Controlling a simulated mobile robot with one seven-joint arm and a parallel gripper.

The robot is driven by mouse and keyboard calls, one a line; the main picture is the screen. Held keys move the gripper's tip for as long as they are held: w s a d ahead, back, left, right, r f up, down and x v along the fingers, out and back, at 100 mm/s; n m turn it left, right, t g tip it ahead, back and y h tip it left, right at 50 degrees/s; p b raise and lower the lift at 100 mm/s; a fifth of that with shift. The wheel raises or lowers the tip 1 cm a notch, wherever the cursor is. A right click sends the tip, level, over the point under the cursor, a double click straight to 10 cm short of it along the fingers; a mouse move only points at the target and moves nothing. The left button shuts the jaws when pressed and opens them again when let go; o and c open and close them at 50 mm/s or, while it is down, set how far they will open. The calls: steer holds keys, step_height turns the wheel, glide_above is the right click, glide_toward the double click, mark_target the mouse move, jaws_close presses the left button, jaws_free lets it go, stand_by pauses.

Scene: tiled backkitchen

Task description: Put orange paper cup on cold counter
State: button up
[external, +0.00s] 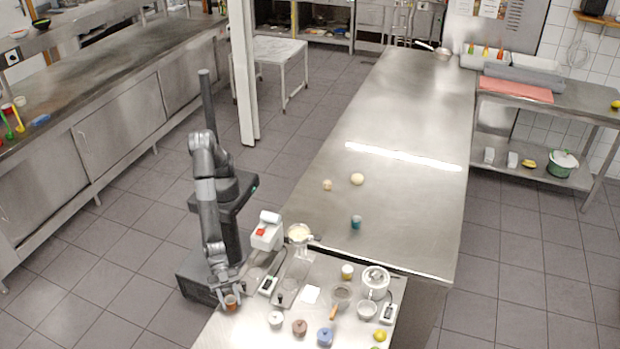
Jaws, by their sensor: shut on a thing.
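The orange paper cup (231,303) is small in the external view, at the left edge of the near steel table (212,338). My gripper (229,294) is around it, reaching down from above, and is shut on it. I cannot tell whether the cup touches the tabletop or is just above it. The fingertips are too small to make out clearly. Which surface is the cold counter is not marked; a long, mostly bare steel counter (390,130) runs back from the near table.
The near table is crowded with a white-and-red device (267,232), a mixer-like pot (376,281), lidded jars (325,336) and small scales. Another steel counter (110,75) stands left across a tiled aisle.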

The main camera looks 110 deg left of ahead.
steer(key=shift+f, duration=0.2)
steer(key=o, duration=1)
steer(key=shift+o, duration=0.2)
steer(key=v, duration=1)
steer(key=shift+s+a, duration=0.3)
